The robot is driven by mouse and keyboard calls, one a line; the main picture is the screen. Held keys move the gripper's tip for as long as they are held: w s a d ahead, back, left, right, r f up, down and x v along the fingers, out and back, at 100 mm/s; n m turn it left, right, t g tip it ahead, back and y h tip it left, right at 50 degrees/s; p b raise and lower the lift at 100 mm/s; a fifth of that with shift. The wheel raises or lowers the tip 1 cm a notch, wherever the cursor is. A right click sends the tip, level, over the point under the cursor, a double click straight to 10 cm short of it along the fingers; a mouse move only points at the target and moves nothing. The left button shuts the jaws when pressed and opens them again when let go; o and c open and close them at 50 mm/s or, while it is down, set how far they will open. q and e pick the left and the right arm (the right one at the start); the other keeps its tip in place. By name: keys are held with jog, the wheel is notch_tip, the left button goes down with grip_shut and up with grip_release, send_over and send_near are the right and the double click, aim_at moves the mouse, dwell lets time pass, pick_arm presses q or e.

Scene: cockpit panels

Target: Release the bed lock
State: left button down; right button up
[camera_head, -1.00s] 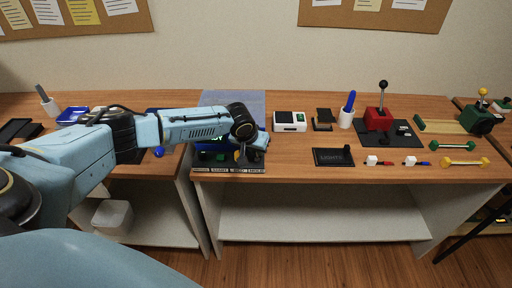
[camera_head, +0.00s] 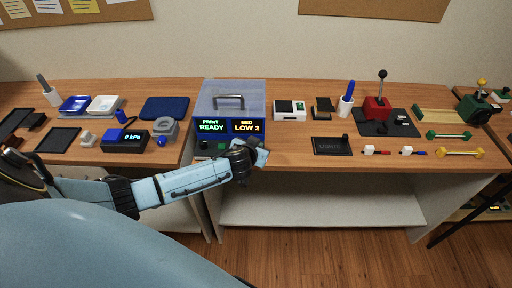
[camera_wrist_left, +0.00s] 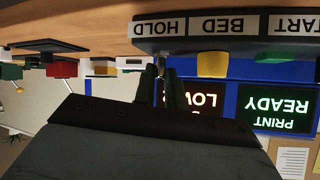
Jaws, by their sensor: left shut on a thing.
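The blue machine (camera_head: 230,110) stands on the middle table with a grey lid and handle. Its displays read "PRINT READY" (camera_head: 211,126) and "BED LOW 2" (camera_head: 247,127). In the left wrist view, which is upside down, its label strip (camera_wrist_left: 230,25) reads START, BED and HOLD. A yellow knob (camera_wrist_left: 212,65) is by the BED label. My left gripper (camera_wrist_left: 165,85) is at the HOLD label, shut on a small grey lever (camera_wrist_left: 163,66) mostly hidden between its fingers. In the head view my left wrist hides the panel's lower right. My right gripper is not in view.
Right of the machine are a white box (camera_head: 290,110), a black LIGHTS plate (camera_head: 332,146) and a red block with a black-knobbed lever (camera_head: 377,107). Left are a 0 kPa gauge (camera_head: 125,140) and small trays.

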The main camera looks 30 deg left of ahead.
pick_arm(q)
jog(key=shift+s+d+f+t+y+b, duration=0.25)
jog(key=shift+t+b, duration=0.45)
jog(key=shift+b, duration=0.4)
jog(key=shift+a+r, duration=0.1)
jog(key=c, duration=1.5)
grip_release()
jog(key=shift+o, duration=0.2)
jog(key=p+v, duration=0.1)
jog(key=v, duration=1.2)
jog(key=shift+p, duration=0.3)
jog(key=shift+s, duration=0.1)
